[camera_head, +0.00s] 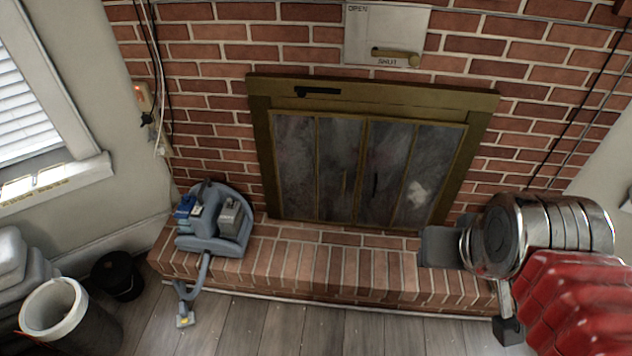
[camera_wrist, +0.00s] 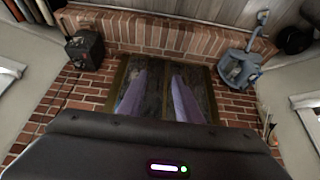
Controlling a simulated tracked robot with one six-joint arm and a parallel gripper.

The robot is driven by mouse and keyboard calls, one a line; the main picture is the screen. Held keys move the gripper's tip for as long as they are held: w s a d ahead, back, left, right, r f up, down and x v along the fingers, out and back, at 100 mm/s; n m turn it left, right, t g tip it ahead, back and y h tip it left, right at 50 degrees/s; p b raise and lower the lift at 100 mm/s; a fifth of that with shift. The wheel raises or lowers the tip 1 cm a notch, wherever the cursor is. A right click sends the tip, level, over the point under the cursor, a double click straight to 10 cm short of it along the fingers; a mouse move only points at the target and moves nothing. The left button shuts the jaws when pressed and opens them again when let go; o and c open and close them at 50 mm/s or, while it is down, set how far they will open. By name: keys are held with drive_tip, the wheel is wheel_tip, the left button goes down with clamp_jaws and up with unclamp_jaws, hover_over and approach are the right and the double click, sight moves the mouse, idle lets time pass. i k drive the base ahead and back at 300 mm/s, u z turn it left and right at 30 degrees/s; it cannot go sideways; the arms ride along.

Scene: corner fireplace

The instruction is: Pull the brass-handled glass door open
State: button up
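The fireplace's glass door (camera_head: 338,160) is set in a brass-coloured frame (camera_head: 480,115) in the brick wall. Its dark glass panels look flat and closed. Thin upright handles (camera_head: 375,184) show faintly near the middle. The door also shows in the wrist view (camera_wrist: 158,108), behind my fingers. My gripper (camera_wrist: 159,74) has two purplish fingers spread apart, pointing toward the door, with nothing between them. I cannot tell whether they touch it.
A damper plate marked OPEN and SHUT (camera_head: 386,20) has a brass lever above the door. A grey-blue vacuum-like thing (camera_head: 213,240) sits on the brick hearth (camera_head: 320,262) at left. A dark box (camera_wrist: 84,48) stands at the hearth's other end. The hearth's middle is clear.

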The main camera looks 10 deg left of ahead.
sight(313, 154)
drive_tip(key=k, duration=1.35)
drive_tip(key=u, duration=0.3)
drive_tip(key=i, duration=1.2)
drive_tip(key=u, duration=0.65)
drive_tip(key=i, duration=0.7)
drive_tip(key=u, duration=0.2)
